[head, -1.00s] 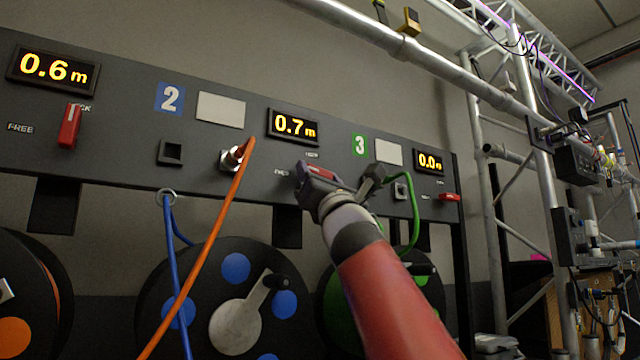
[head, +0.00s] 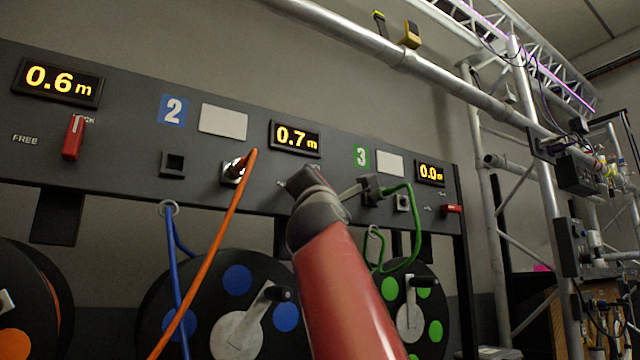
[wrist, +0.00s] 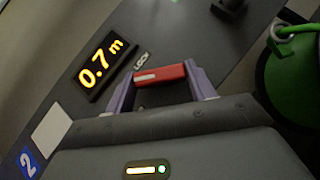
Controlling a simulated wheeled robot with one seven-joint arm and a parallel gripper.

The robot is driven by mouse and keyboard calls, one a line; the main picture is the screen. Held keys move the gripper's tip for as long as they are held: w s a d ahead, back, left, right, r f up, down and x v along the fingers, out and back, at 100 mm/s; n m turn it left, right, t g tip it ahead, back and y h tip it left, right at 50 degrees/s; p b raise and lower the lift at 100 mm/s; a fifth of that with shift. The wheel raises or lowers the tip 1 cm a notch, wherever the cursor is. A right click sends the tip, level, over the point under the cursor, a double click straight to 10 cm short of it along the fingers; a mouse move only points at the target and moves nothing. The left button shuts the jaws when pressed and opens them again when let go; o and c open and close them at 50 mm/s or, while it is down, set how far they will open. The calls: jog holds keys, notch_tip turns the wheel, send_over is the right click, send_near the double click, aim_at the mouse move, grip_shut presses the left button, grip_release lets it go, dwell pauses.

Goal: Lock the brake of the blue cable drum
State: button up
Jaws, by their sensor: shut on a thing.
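The blue cable drum (head: 237,279) is black with blue discs and a grey crank hub. It hangs below panel section 2 in the head view. Its red brake lever (wrist: 160,75) shows in the wrist view, beside the 0.7 m display (wrist: 98,68). The lever's left end is just below the LOCK lettering (wrist: 141,61). My gripper (wrist: 162,84) has its two purple fingers at either end of the lever, shut on it. In the head view my gripper (head: 312,180) is at the panel below the 0.7 m display and hides the lever. The FREE lettering there is mostly covered.
An orange cable (head: 228,215) runs from a socket left of my gripper, and a blue cable (head: 170,260) hangs further left. A green cable (head: 412,225) and plug (head: 371,188) sit close on the right. The green drum (head: 410,312) hangs below.

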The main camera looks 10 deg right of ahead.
jog(key=m+g+h+p, duration=0.1)
jog(key=m+p, duration=0.1)
jog(key=r+m+g+h+p, duration=0.1)
jog(key=m+g+p, duration=0.1)
jog(key=m, duration=0.1)
jog(key=shift+a+m+g, duration=0.1)
jog(key=shift+m+g, duration=0.2)
jog(key=shift+f+m+g+p, duration=0.15)
jog(key=shift+m+g+p, duration=0.85)
jog(key=shift+m+p, duration=0.3)
jog(key=shift+f, duration=0.1)
jog(key=o, duration=1)
jog(key=shift+s, duration=0.1)
jog(key=b+v, duration=0.3)
jog(key=v, duration=0.4)
jog(key=shift+s+a+b, duration=0.15)
jog(key=shift+s+b, duration=0.05)
jog(key=shift+b, duration=0.1)
